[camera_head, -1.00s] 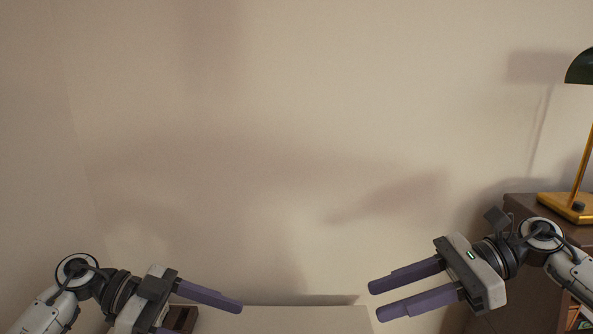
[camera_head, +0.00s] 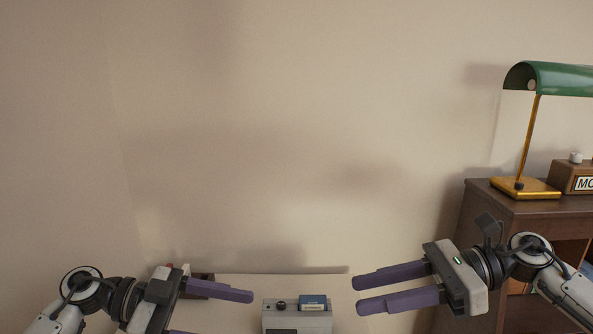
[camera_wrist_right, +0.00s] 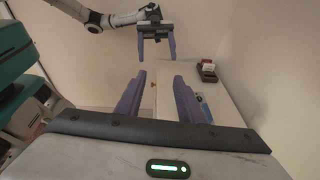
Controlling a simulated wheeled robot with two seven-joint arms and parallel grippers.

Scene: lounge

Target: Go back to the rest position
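My right gripper (camera_head: 357,295) is at the lower right of the head view. Its two purple fingers point left, apart and with nothing between them. In the right wrist view its fingers (camera_wrist_right: 159,82) also stand apart and empty. My left gripper (camera_head: 222,310) is at the lower left of the head view, its lower finger partly cut off by the frame edge. The right wrist view shows the left gripper (camera_wrist_right: 157,58) with both fingers apart and empty. Both grippers are clear of the objects around them.
A pale table (camera_head: 235,290) stands between my arms against the wall. On it are a grey box-shaped device (camera_head: 296,320) with a blue item (camera_head: 313,302) on top, and a dark tray (camera_head: 203,277). A brown cabinet (camera_head: 490,215) at right bears a green-shaded brass lamp (camera_head: 527,145).

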